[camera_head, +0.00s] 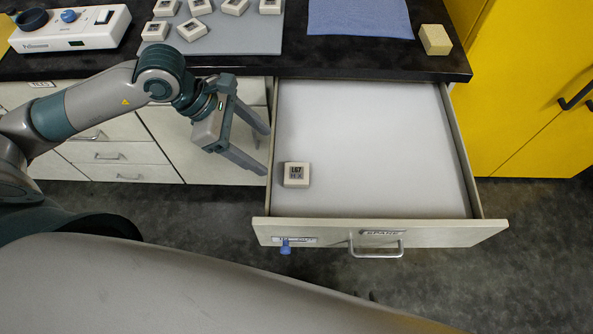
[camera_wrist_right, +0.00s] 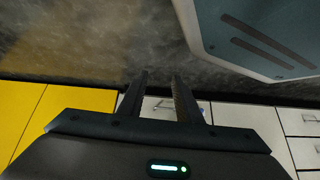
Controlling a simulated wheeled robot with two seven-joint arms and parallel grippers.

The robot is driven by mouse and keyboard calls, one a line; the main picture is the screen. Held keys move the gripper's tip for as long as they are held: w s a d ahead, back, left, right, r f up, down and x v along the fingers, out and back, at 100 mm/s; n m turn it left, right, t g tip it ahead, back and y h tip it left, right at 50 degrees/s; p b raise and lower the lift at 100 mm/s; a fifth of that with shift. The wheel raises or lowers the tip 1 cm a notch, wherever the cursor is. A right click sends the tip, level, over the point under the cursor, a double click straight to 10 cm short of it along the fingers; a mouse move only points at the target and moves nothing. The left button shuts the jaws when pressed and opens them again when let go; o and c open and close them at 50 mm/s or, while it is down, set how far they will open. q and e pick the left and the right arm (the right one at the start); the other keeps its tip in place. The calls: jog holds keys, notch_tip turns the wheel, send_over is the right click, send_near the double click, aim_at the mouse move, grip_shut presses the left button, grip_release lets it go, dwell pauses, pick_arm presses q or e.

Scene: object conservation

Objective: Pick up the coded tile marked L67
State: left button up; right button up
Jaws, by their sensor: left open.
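The coded tile marked L67 (camera_head: 296,175) is a small cream block with dark print. It lies face up in the open drawer (camera_head: 375,140), near the left front corner. My left gripper (camera_head: 266,151) is open and empty, with its fingers pointing toward the drawer's left wall, just up and left of the tile in the head view. The fingers do not touch the tile. My right gripper (camera_wrist_right: 160,76) shows in the right wrist view, open and empty, with its fingers apart above the floor and far from the tile.
Several similar tiles lie on a grey mat (camera_head: 245,40) on the dark counter. A blue cloth (camera_head: 360,17), a yellowish block (camera_head: 435,39) and a white device (camera_head: 70,30) are also there. The drawer front has a handle (camera_head: 376,251). Yellow cabinets (camera_head: 530,90) stand at right.

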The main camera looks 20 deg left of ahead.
pick_arm(q)
jog(key=p, duration=0.2)
send_near(296, 173)
jog(key=x, duration=0.3)
jog(key=shift+f, duration=0.15)
pick_arm(e)
jog(key=s+d+f+g, duration=0.2)
jog(key=s, duration=0.4)
jog(key=shift+s+d+f+h, duration=0.2)
jog(key=shift+s+d+h, duration=0.1)
jog(key=shift+s+d, duration=0.1)
jog(key=shift+r, duration=0.1)
pick_arm(q)
jog(key=shift+d+f, duration=0.15)
jog(key=shift+f, duration=0.05)
jog(key=p+x, duration=0.1)
jog(key=x, duration=0.2)
jog(key=shift+w+d+f+p, duration=0.15)
jog(key=shift+d+f+p, duration=0.05)
jog(key=shift+p, duration=0.2)
jog(key=shift+w+d+f, duration=0.1)
jog(key=shift+d+f, duration=0.1)
jog(key=shift+f, duration=0.25)
pick_arm(e)
jog(key=s+d+f+g, duration=0.1)
jog(key=s+d+g, duration=0.1)
jog(key=s, duration=0.5)
jog(key=shift+s+d+f+h, duration=0.2)
jog(key=shift+d+h, duration=0.2)
jog(key=shift+d, duration=0.2)
